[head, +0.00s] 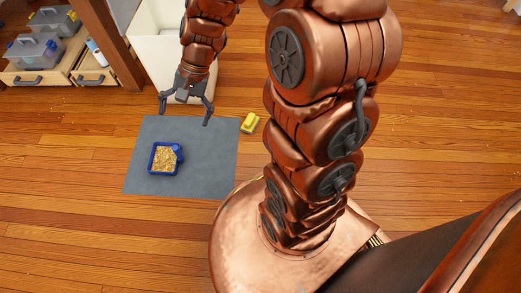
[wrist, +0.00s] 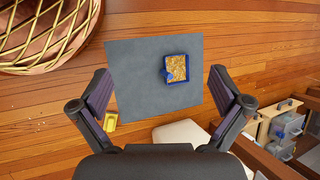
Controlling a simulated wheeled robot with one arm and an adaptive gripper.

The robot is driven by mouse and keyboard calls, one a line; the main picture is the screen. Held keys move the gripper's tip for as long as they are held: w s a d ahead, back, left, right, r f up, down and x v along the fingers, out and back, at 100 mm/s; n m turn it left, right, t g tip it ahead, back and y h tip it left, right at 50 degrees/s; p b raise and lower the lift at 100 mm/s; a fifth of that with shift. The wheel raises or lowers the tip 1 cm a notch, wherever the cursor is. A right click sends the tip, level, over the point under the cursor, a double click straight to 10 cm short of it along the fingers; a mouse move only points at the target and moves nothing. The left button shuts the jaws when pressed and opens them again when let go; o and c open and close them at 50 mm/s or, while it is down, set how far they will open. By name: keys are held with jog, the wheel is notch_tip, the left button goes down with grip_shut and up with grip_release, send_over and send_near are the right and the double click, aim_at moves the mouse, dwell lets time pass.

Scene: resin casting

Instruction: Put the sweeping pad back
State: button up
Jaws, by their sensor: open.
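A yellow block (head: 250,122), which looks like the sweeping pad, lies on the wood floor just off the right edge of a grey mat (head: 215,165). In the wrist view the yellow block (wrist: 110,121) is beside my left finger, partly hidden by it. A blue tray (head: 152,172) with yellowish bits sits on the mat, with a small blue part at its upper right corner. My gripper (head: 186,106) is open and empty, above the far edge of the mat, left of the block and beyond the tray. The wrist view also shows the tray (wrist: 166,82) between the open fingers.
A white bin (head: 155,55) stands behind my gripper, by a wooden post (head: 112,45). Wooden drawers (head: 50,75) with grey-lidded boxes (head: 35,47) are at the far left. Small crumbs are scattered on the floor. The floor right of the block is clear up to my arm.

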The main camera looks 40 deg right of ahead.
jog(key=s+d+r+n+g+h, duration=0.1)
jog(key=s+d+r+n+h, duration=0.1)
jog(key=s, duration=0.5)
jog(key=s+d+r+n+g+h, duration=0.1)
jog(key=s+d+r+n+h, duration=0.1)
jog(key=s, duration=0.6)
jog(key=s+d+r+n+h, duration=0.2)
jog(key=s+n, duration=0.2)
jog(key=s, duration=0.4)
jog(key=shift+r+g, duration=0.35)
jog(key=shift+g, duration=0.05)
notch_tip(320, 180, up, 39)
jog(key=w+t+p, duration=0.1)
jog(key=t+p, duration=0.1)
jog(key=p, duration=3.5)
jog(key=shift+w+d, duration=0.15)
